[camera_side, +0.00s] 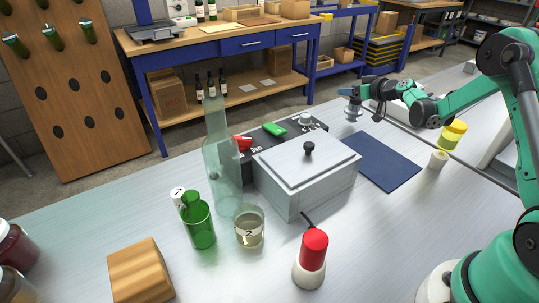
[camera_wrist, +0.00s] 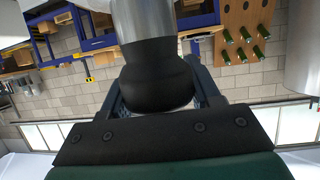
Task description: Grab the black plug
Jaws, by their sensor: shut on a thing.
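The black plug (camera_wrist: 155,78) is rounded and sits between my gripper's two fingers (camera_wrist: 158,92) in the wrist view. A grey metal cylinder (camera_wrist: 147,18) adjoins its far end. In the side view my gripper (camera_side: 354,97) is at the upper right, shut on the plug, with a small grey piece (camera_side: 352,113) showing below the fingers. It appears to be in the air near the far end of the dark blue mat (camera_side: 378,165). The fingers hide most of the plug in the side view.
A grey lidded box (camera_side: 300,185) with a black knob stands mid-table, before a black tray (camera_side: 250,168) with red and green items. The mat is clear.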

